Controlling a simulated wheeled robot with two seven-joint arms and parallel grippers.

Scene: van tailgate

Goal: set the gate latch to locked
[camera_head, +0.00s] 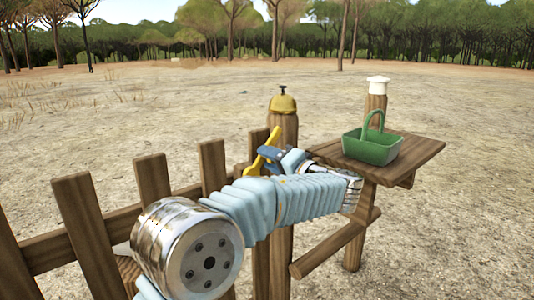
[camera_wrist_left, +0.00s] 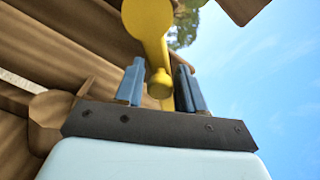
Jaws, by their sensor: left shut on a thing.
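The yellow gate latch (camera_head: 259,162) is at the top of the wooden fence, beside the post that carries the bell. In the head view its handle slants, upper end to the right. My left gripper (camera_head: 270,153) reaches it from the right, and its blue fingers are at the handle. In the left wrist view the latch (camera_wrist_left: 149,22) has a round yellow head and a narrower knobbed part between the two fingers of my left gripper (camera_wrist_left: 160,88). The gripper is shut on the latch. My arm and fingers hide part of it. My right gripper is not in view.
A brass bell (camera_head: 283,103) sits on the post just behind the latch. A green basket (camera_head: 371,148) stands on a wooden shelf (camera_head: 421,149) to the right. A white-capped post (camera_head: 378,86) is behind it. Fence pickets (camera_head: 152,180) run left; open dry ground lies beyond.

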